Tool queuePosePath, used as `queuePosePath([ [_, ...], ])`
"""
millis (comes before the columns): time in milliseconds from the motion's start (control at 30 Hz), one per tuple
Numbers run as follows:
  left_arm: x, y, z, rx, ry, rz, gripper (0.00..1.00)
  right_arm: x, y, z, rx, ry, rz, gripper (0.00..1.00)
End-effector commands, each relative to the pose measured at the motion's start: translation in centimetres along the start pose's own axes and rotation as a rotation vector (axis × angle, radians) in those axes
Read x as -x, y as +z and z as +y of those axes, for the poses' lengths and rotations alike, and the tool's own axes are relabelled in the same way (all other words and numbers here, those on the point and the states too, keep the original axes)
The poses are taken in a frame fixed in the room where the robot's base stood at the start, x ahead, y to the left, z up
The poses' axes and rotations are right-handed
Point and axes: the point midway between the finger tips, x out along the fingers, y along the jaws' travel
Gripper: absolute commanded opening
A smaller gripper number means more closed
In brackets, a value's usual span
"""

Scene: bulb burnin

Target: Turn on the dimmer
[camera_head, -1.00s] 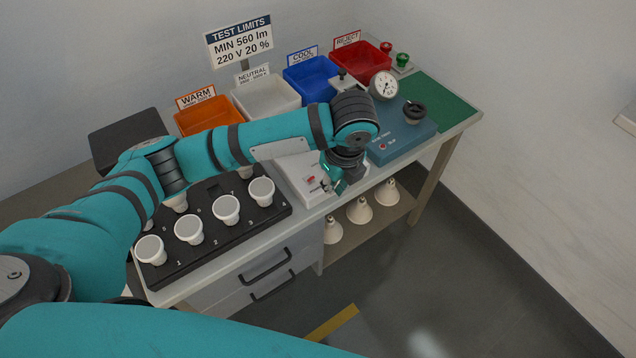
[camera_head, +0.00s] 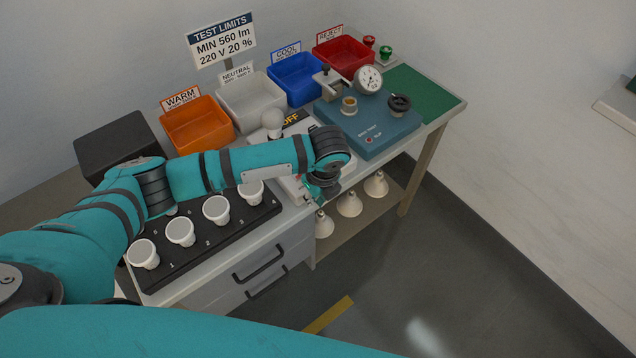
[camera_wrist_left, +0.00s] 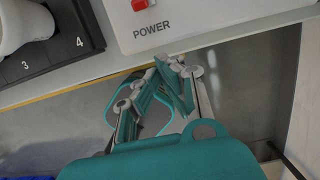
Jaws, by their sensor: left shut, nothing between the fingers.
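A white box with a dark "OFF" display (camera_head: 291,119) stands on the bench between the black socket tray and the blue device; my left arm covers much of it. In the left wrist view its front part shows a red switch (camera_wrist_left: 143,4) above the word POWER, cut by the top edge. No dimmer label is readable. My left gripper (camera_head: 322,199) is at the bench's front edge, beside the white box. In the left wrist view its shut, empty fingers (camera_wrist_left: 172,66) are just below the switch and apart from it. My right gripper is not in view.
The black tray (camera_head: 165,272) holds several white bulbs. A blue device (camera_head: 378,128) with a gauge and black knob stands right. Bins line the back: orange (camera_head: 198,127), white (camera_head: 252,105), blue (camera_head: 296,80), red (camera_head: 344,56). Several bulbs sit on a lower shelf (camera_head: 338,225).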

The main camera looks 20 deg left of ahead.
Motion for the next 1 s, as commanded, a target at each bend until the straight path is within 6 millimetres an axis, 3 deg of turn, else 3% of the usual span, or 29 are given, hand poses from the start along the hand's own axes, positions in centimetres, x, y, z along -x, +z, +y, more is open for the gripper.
queuePosePath([
  [200, 1.0, 3.2, 0.0, 0.004, -0.003, -0.008, 0.0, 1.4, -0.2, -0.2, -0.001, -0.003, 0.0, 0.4],
  [300, 1.1, 3.8, 0.0, 0.003, -0.002, -0.007, 0.0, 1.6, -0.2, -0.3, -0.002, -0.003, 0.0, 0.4],
  [1000, 1.3, 4.0, 0.0, 0.001, -0.001, 0.047, 0.0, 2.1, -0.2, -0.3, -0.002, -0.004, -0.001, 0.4],
])
